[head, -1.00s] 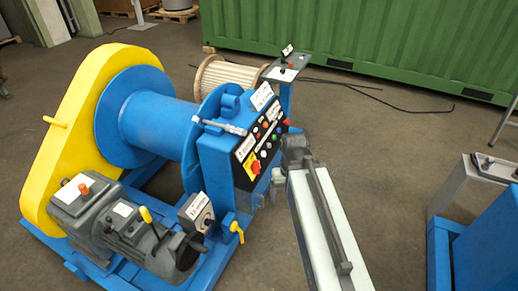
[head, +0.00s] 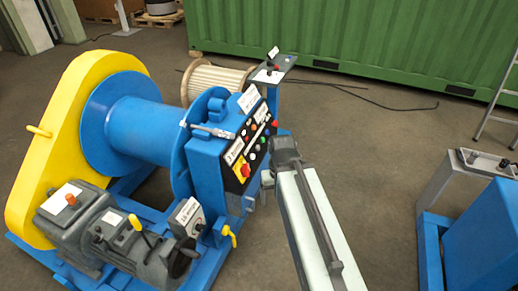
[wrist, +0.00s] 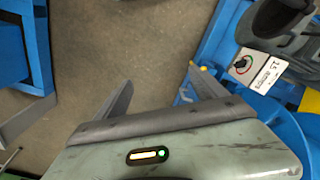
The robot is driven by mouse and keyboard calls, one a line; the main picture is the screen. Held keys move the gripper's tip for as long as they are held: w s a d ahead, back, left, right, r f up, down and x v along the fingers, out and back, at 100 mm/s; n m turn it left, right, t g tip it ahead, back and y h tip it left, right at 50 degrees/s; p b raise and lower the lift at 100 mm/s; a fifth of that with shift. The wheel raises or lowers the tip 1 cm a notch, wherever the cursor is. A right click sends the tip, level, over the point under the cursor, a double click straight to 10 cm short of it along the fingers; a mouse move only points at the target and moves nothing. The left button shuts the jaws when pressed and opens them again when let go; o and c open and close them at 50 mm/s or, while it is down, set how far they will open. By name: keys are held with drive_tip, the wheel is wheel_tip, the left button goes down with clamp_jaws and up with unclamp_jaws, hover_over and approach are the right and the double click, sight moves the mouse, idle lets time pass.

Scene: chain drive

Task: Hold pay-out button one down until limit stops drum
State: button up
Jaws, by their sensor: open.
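The drum (head: 150,125) is a blue spool on a blue winch frame, beside a yellow guard (head: 60,130). The black control panel (head: 255,145) on the winch's blue cabinet carries several buttons, among them a green one (head: 263,147) and a red knob on yellow (head: 243,170). Its labels are too small to read, so I cannot tell which is pay-out button one. My gripper (head: 267,181) is just right of the cabinet in the head view, partly hidden by my arm. In the wrist view my gripper (wrist: 160,95) is open, with nothing between its fingers.
A grey motor (head: 120,235) and a small switch box (head: 188,215) stand at the winch's front; the box also shows in the wrist view (wrist: 250,66). A wooden reel (head: 215,82) and a green container (head: 380,45) are behind.

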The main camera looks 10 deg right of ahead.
clamp_jaws()
idle(1.6)
